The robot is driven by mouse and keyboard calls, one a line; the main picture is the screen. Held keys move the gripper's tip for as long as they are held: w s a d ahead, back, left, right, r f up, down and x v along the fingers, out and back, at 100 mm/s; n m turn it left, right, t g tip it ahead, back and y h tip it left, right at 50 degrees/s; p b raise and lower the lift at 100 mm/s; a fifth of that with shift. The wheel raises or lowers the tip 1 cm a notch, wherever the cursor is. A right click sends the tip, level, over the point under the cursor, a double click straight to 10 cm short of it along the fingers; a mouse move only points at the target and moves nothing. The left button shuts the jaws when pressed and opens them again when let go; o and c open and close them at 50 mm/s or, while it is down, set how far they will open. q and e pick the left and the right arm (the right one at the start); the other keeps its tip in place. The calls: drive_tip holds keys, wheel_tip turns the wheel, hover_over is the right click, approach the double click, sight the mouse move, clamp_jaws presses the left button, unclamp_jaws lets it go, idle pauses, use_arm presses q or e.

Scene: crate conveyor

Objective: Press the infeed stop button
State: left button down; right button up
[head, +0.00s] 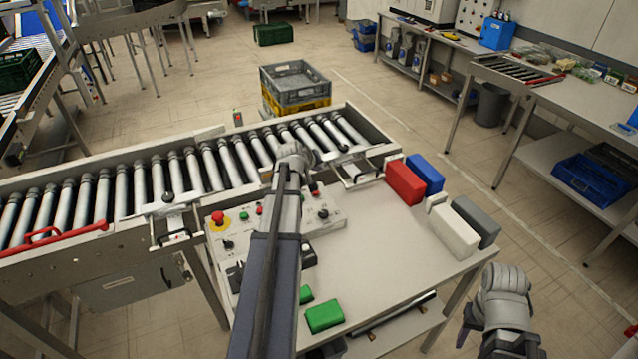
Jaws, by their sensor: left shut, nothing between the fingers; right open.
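The control panel (326,223) lies on the table beside the roller conveyor. It carries a red mushroom button on a yellow base (218,218), a green button (244,215), a small red button (259,210), another red button (315,189) and black knobs. I cannot read which one is the infeed stop. My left arm crosses the panel and hides its middle. My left gripper (292,158) is shut and empty, over the panel's far side by the conveyor edge; its fingertips are mostly hidden. My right gripper (488,332) is open and empty, off the table's right edge.
The roller conveyor (360,139) runs behind the panel. Red (404,184), blue (427,172), white (454,232) and grey (477,221) blocks stand along the table's right side. A green block (325,316) lies at the front. Stacked crates (296,88) stand beyond the conveyor.

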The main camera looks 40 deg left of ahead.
sight(315, 194)
use_arm(q)
drive_tip(key=shift+a+r, duration=0.25)
drive_tip(key=shift+a, duration=0.35)
drive_tip(key=shift+w+f, duration=0.1)
drive_tip(key=shift+f, duration=0.05)
wheel_tip(315, 194, down, 9)
drive_tip(key=b, duration=0.8)
drive_tip(key=shift+r+b, duration=0.2)
drive_tip(key=shift+b, duration=0.2)
idle(1.1)
drive_tip(key=shift+f+b, duration=0.4)
drive_tip(key=shift+f+b, duration=0.45)
idle(0.6)
drive_tip(key=shift+r, duration=0.2)
drive_tip(key=shift+r+p, duration=0.7)
drive_tip(key=shift+p, duration=0.2)
